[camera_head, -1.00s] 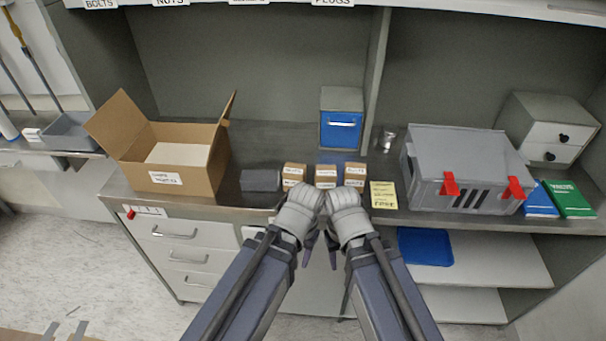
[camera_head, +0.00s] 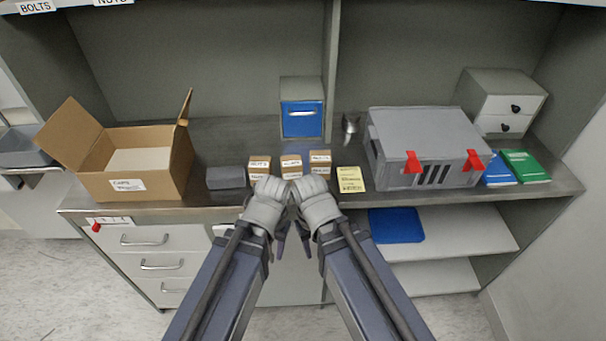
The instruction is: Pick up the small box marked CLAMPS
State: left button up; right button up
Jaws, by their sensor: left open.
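Three small brown boxes with white labels stand in a row near the counter's front edge: a left one (camera_head: 259,167), a middle one (camera_head: 291,167) and a right one (camera_head: 320,162). Their labels are too small for me to read, so I cannot tell which is marked CLAMPS. My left gripper (camera_head: 280,240) is open and empty, in front of and below the boxes. My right gripper (camera_head: 305,237) is close beside it, its fingers partly hidden. Both are apart from the boxes.
A dark grey block (camera_head: 226,178) and an open carton (camera_head: 137,170) lie left of the boxes. A blue-fronted bin (camera_head: 302,118) stands behind.

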aim_at(290, 165)
jog(key=k+j+z, duration=0.15)
jog(key=z, duration=0.2)
jog(key=k+j+z, duration=0.15)
jog(key=j+z, duration=0.25)
jog(key=k+z, duration=0.2)
jog(key=z, duration=0.15)
jog(key=j, duration=0.45)
jog(key=i+z, duration=0.05)
